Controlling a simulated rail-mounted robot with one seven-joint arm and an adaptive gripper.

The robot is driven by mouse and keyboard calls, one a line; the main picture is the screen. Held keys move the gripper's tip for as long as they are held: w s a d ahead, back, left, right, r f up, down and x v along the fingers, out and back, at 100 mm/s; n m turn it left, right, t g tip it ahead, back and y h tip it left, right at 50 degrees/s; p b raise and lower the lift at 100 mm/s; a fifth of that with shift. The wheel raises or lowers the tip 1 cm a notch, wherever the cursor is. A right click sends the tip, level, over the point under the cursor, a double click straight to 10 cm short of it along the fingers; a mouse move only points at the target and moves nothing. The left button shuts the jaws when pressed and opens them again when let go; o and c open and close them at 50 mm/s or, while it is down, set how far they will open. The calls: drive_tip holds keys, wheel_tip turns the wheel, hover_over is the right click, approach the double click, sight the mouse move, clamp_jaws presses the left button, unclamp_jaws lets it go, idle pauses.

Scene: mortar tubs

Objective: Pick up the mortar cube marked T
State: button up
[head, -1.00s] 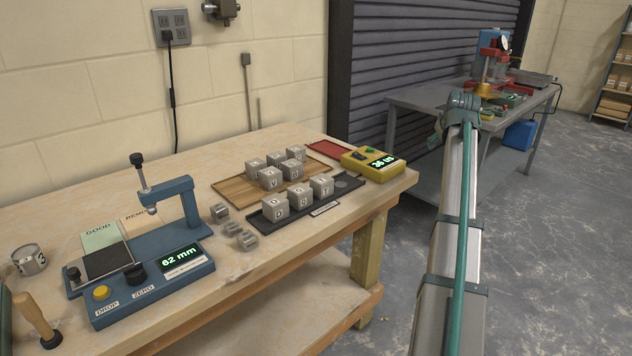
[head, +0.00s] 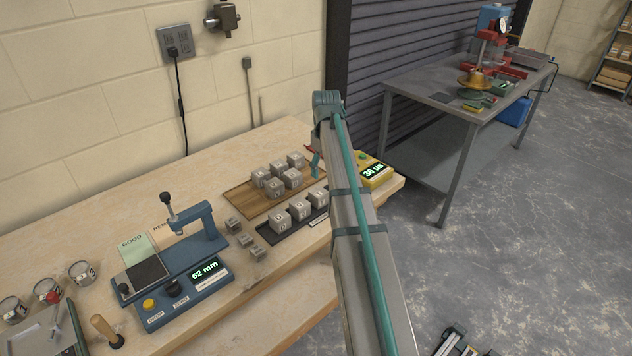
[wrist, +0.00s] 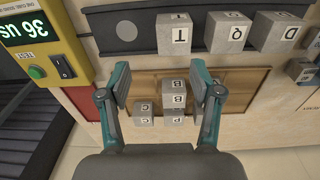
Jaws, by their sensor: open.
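The mortar cube marked T (wrist: 175,34) is grey and stands on the black tray (wrist: 148,16), leftmost in a row with cubes marked Q (wrist: 227,32) and D (wrist: 276,32) in the wrist view. In the head view it appears to be the right-hand cube (head: 318,197) of that row, close to my arm. My gripper (wrist: 160,82) is open and empty. In the wrist view its fingers lie below the T cube in the picture, over the wooden board, apart from the cube. In the head view my arm hides most of the gripper.
A yellow meter (head: 376,172) reading 36 us stands beside the tray. A blue gauge (head: 205,278) reads 62 mm. Small cubes lie between gauge and tray.

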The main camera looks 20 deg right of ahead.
sight(319, 191)
drive_tip(key=shift+s+a+r+g+p, duration=0.1)
drive_tip(key=shift+s+a+g+p, duration=0.1)
drive_tip(key=shift+a, duration=0.3)
drive_tip(key=shift+s+a+r+g+p, duration=0.1)
drive_tip(key=shift+a+p, duration=0.05)
drive_tip(key=shift+a, duration=0.35)
drive_tip(key=shift+a+f, duration=0.1)
drive_tip(key=shift+f, duration=0.2)
drive_tip(key=shift+w+d+f+p, duration=0.1)
drive_tip(key=shift+f+p, duration=0.7)
drive_tip(key=shift+f, duration=1.8)
drive_tip(key=shift+w+d+f+p, duration=0.1)
drive_tip(key=shift+f+p, duration=0.65)
drive_tip(key=shift+f, duration=1.8)
drive_tip(key=shift+c, duration=0.3)
drive_tip(key=c, duration=1.1)
